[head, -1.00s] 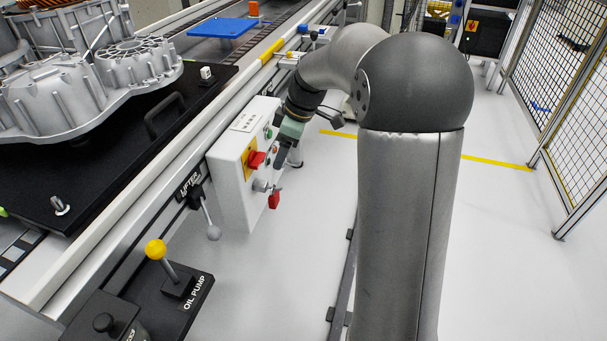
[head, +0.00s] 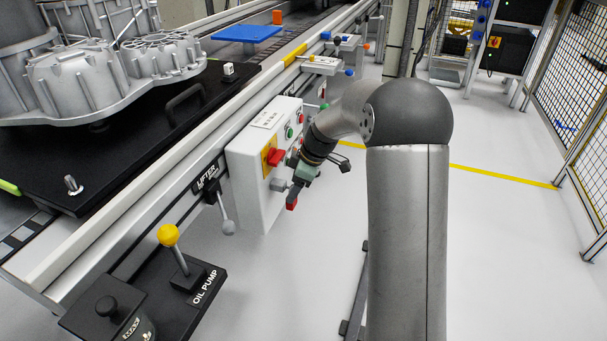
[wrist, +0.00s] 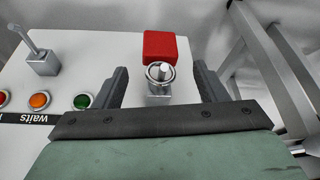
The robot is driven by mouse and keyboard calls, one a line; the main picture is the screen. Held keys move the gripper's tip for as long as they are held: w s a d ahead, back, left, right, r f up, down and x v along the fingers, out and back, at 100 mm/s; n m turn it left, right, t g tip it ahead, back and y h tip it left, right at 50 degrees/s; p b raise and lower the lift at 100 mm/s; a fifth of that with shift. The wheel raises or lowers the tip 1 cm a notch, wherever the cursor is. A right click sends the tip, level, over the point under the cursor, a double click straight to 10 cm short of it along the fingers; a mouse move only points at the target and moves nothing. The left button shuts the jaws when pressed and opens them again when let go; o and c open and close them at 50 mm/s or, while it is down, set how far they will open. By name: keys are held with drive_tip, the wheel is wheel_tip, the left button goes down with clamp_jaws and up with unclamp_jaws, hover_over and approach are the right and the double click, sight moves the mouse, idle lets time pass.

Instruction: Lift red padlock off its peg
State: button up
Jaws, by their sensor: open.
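The red padlock (wrist: 163,46) hangs at a metal peg (wrist: 158,88) on the side of the white control box (head: 245,190). In the wrist view its red body lies just beyond the peg's round end, and a metal ring shows around that end. In the head view the padlock's red body (head: 292,204) shows below my gripper (head: 297,186). In the wrist view my gripper (wrist: 160,71) is open, one finger on each side of the peg, with visible gaps to both. How far the fingers reach in depth is hard to tell.
The box carries a red rotary switch (head: 275,157) on a yellow plate. The wrist view shows a toggle lever (wrist: 42,60) plus orange (wrist: 39,101) and green (wrist: 82,101) buttons left of my gripper. A lifter lever (head: 226,212) stands nearby. Floor to the right is clear.

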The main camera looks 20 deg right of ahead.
drive_tip(key=shift+b+x, duration=0.35)
drive_tip(key=shift+x, duration=1.65)
drive_tip(key=shift+c, duration=0.4)
drive_tip(key=c, duration=1.1)
